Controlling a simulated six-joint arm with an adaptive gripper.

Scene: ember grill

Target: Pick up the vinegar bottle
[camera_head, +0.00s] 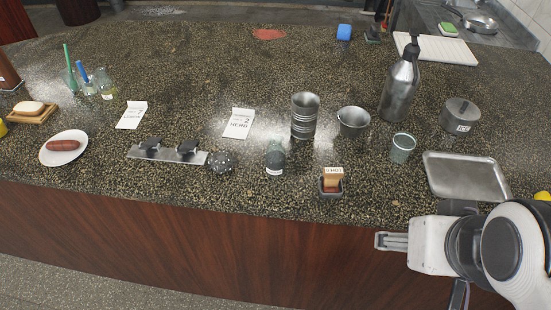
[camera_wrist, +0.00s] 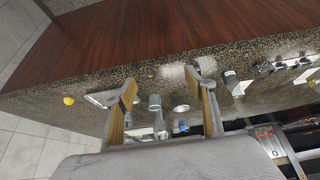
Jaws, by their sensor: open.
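No label that I can read says vinegar, so I cannot tell for sure which bottle it is. A small dark glass bottle (camera_head: 275,158) with a white label stands upright near the counter's front edge, in the middle. A tall metal bottle (camera_head: 400,85) with a black top stands at the back right. My gripper (camera_head: 379,241) is at the counter's front right, apart from all of them. In the wrist view my gripper (camera_wrist: 162,80) is open, with nothing between its fingers.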

